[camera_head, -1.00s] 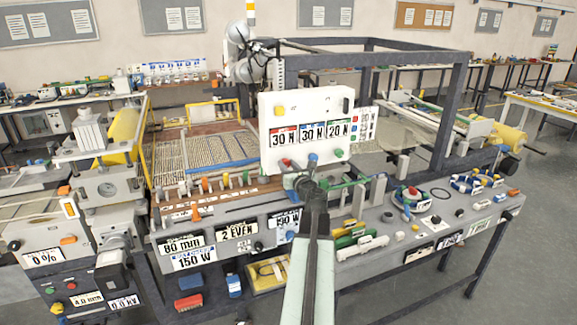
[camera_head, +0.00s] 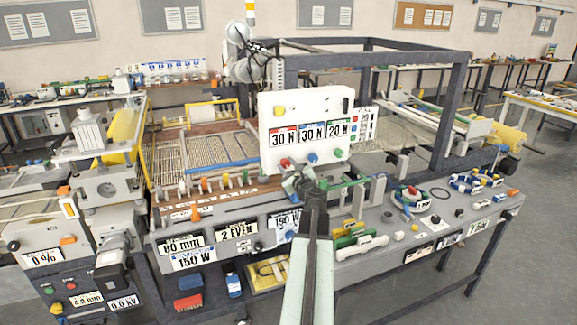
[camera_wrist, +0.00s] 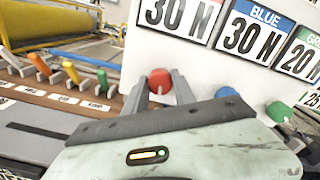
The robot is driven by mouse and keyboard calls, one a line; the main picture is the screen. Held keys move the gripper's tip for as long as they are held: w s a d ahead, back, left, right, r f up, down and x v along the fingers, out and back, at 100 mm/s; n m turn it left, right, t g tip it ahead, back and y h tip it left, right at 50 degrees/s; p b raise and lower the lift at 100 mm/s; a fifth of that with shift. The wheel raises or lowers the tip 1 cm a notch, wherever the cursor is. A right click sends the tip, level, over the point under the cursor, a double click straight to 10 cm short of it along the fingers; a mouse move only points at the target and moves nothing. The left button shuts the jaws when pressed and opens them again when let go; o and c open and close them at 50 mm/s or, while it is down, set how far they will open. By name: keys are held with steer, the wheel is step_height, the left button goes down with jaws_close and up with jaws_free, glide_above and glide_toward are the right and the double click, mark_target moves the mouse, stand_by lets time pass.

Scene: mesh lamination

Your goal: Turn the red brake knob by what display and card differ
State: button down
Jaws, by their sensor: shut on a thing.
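A white panel (camera_head: 266,112) shows three readings: red 30 N (camera_head: 284,138), blue 30 N (camera_head: 312,132) and green 20 N (camera_head: 339,127). Below them are a red knob (camera_head: 285,163), a blue knob (camera_head: 313,158) and a green knob (camera_head: 339,153). A card (camera_head: 364,122) with small coloured rows hangs at the panel's right; its text is too small to read. My gripper (camera_wrist: 160,84) has a finger on each side of the red knob (camera_wrist: 160,80) and is shut on it. The blue knob (camera_wrist: 227,93) and green knob (camera_wrist: 279,111) are clear of the fingers.
A row of coloured levers (camera_wrist: 70,72) stands left of the panel. Green and yellow clips (camera_head: 352,236) lie on the bench's front shelf (camera_head: 400,235) at the right. A dark frame (camera_head: 458,110) rises behind the panel.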

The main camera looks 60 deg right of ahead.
steer(key=n, duration=0.4)
steer(key=shift+f+n, duration=0.1)
steer(key=shift+n, duration=2.2)
steer(key=c, duration=1)
jaws_free()
steer(key=shift+c, duration=0.2)
steer(key=v, duration=0.8)
steer(key=shift+w, duration=0.1)
